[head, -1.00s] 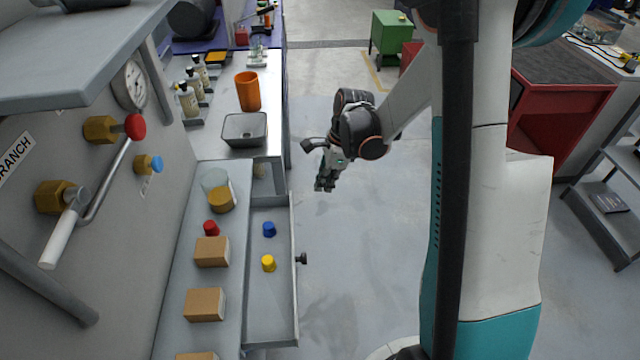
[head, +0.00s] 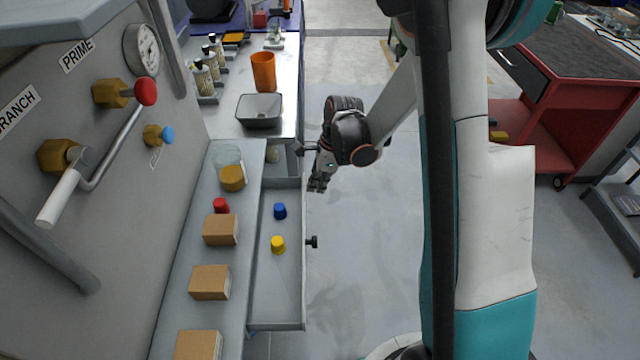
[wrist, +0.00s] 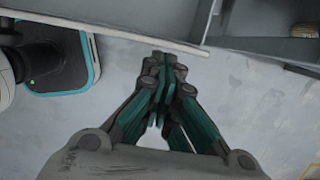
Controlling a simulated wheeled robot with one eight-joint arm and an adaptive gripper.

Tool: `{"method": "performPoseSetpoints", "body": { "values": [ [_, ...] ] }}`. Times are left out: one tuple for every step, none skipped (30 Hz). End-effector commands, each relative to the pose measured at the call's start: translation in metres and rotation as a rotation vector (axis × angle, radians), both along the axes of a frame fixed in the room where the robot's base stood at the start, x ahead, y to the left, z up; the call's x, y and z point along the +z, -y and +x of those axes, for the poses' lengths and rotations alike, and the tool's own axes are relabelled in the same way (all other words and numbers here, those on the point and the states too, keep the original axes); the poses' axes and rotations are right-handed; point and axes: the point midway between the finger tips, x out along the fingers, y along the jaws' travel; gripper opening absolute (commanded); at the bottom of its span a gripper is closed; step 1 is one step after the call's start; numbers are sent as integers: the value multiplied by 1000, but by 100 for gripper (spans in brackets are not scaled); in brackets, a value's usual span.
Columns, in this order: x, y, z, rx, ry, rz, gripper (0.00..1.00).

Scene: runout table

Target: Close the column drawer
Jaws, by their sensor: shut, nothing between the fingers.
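The column drawer (head: 291,290) is pulled out to the right from under the grey ledge in the head view. It holds a blue cap (head: 280,211) and a yellow cap (head: 278,245). Its dark knob (head: 312,242) sticks out from the front panel. My gripper (head: 318,186) is beyond the drawer's far end, just right of the line of its front, apart from the knob. In the wrist view my gripper (wrist: 165,62) is shut and empty, with a grey panel edge (wrist: 120,31) past its fingertips.
The ledge (head: 190,325) left of the drawer carries several cardboard boxes (head: 220,230), a red cap (head: 221,205) and a jar (head: 232,178). A grey bin (head: 259,111) and an orange cup (head: 263,72) stand behind. Floor (head: 370,240) right of the drawer is clear. A red cart (head: 560,130) stands farther right.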

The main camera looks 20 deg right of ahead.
Motion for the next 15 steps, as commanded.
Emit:
{"method": "performPoseSetpoints", "body": {
  "values": [
    [0, 0, 0, 0, 0, 0, 0],
    [0, 0, 0, 0, 0, 0, 0],
    [0, 0, 0, 0, 0, 0, 0],
    [0, -1, 1, 1, 0, 0, 0],
    [0, -3, 1, 1, 0, 0, 0],
    [0, -8, 3, 2, 0, 0, 0],
    [-1, -12, 4, 4, 0, 0, 0],
    [-1, -18, 6, 5, 0, 0, 0],
    [-1, -27, 9, 6, 0, 0, 0],
    [-1, -34, 11, 6, 0, 0, 0],
    [-1, -43, 14, 7, 1, 0, 0],
    [-1, -53, 17, 7, 1, 0, 0],
    [-1, -62, 20, 7, 1, 0, 0],
    [-1, -69, 23, 7, 1, 0, 0],
    [-1, -79, 25, 6, 0, 0, 0]
  ]
}}
